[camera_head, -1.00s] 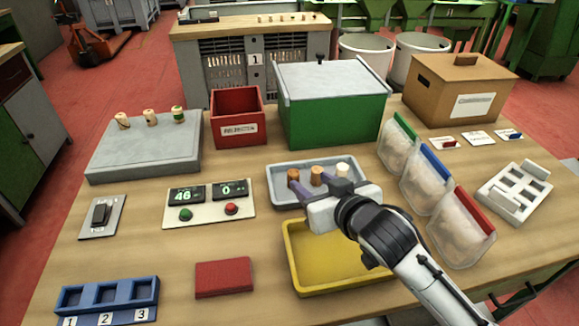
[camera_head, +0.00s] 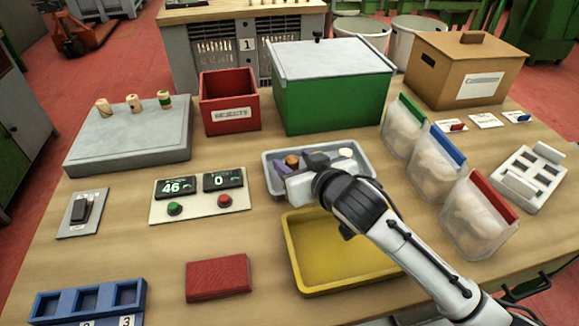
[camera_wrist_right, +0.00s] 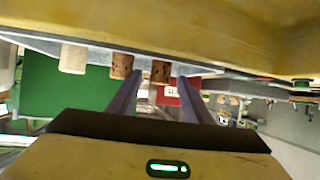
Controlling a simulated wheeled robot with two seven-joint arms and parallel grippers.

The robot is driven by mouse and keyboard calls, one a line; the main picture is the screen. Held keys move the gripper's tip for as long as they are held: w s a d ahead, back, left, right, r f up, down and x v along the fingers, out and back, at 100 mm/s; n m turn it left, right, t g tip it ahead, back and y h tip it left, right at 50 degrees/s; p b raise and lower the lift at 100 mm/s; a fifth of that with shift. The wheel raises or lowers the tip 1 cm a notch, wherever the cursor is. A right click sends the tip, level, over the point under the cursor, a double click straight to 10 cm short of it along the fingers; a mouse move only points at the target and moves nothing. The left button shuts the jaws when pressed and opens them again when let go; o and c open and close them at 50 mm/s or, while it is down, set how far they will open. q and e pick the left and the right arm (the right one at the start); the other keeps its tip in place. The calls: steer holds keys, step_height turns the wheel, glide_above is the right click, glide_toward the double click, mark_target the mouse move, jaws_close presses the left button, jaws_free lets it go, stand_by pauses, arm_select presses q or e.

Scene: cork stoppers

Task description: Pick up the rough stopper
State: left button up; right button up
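A grey tray (camera_head: 368,180) holds a brown stopper (camera_head: 292,160) at its left and a pale stopper (camera_head: 345,153) at its right. My right gripper (camera_head: 299,161) is low over the tray, its purple fingers open on either side of the brown stopper. In the right wrist view the fingers (camera_wrist_right: 160,90) are apart; this dark-speckled brown stopper (camera_wrist_right: 160,71) shows between them, with gaps. A second speckled brown stopper (camera_wrist_right: 121,66) is by the left finger, and the pale one is further left. The second is hidden behind the gripper in the head view. My left gripper is out of view.
A yellow tray (camera_head: 292,262) lies in front, under my right forearm. A green box (camera_head: 330,105) and a red bin (camera_head: 230,115) stand behind. Clear bags (camera_head: 478,220) stand at the right. More stoppers (camera_head: 133,103) stand on a grey slab (camera_head: 125,140).

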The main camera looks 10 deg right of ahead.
steer(key=c, duration=1)
steer(key=shift+r, duration=0.1)
